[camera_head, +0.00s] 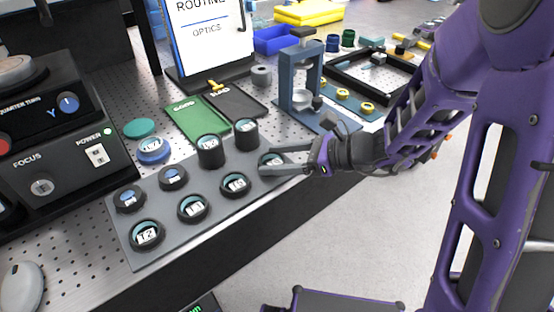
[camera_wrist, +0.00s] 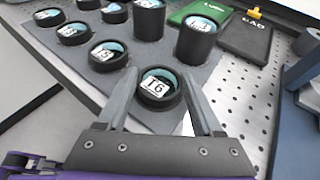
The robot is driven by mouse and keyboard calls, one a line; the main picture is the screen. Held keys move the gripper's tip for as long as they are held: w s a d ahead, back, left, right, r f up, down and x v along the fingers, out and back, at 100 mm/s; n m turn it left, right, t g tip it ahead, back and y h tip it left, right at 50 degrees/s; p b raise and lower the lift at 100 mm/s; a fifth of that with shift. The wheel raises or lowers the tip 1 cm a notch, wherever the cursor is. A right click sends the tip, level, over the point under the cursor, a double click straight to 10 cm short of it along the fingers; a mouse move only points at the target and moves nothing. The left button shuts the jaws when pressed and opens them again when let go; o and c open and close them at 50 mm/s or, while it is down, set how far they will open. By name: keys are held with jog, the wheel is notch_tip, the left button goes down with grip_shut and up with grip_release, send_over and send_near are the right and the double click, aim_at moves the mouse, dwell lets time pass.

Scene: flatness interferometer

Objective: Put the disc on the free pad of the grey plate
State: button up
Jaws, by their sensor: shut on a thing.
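The grey plate (camera_head: 160,206) lies on the perforated bench, with several black-rimmed round pieces on it in rows. My gripper (camera_head: 272,164) is at the plate's right end, its two fingers shut on a black-rimmed disc (camera_wrist: 156,88) from both sides. The disc has a pale teal face and a white label that seems to read 16. In the head view the disc (camera_head: 271,158) is partly covered by the fingers. It sits over the plate's end corner, looking level; I cannot tell whether it touches the plate. No empty pad shows clearly.
Two tall black cylinders (camera_head: 209,152) (camera_head: 246,133) stand on the plate close behind the disc. Green and black trays (camera_head: 199,120) lie behind them. A blue-grey stand (camera_head: 300,85) is to the right. The bench's front edge is near.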

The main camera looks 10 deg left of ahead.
jog(key=shift+f, duration=0.1)
jog(key=o, duration=1.4)
jog(key=shift+r, duration=0.35)
jog(key=p+v, duration=0.2)
jog(key=v, duration=1)
jog(key=shift+f, duration=0.15)
